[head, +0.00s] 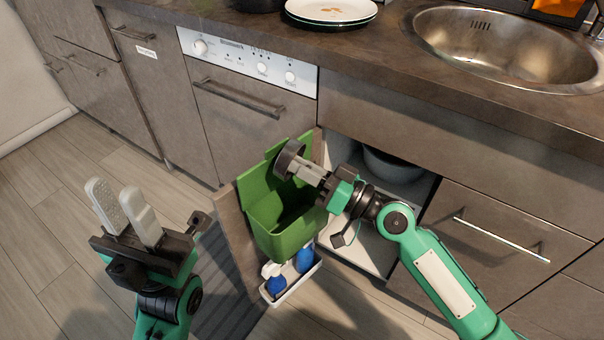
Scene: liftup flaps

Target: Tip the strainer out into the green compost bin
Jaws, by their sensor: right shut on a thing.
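The green compost bin (285,235) hangs on the inside of the open cabinet door below the counter. Its open top faces up and its raised back shows behind. My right gripper (296,168) is over the bin, shut on a small dark round thing that I take to be the strainer (289,158). It looks tilted on its side above the bin. Its contents cannot be made out. My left gripper (116,198) is open and empty, pointing up, well to the left of the bin.
The open cabinet door (237,240) carries a white rack (291,284) with blue bottles under the bin. A pot (391,166) stands in the cabinet. Above are plates (331,10) and a sink (490,45). Floor at left is clear.

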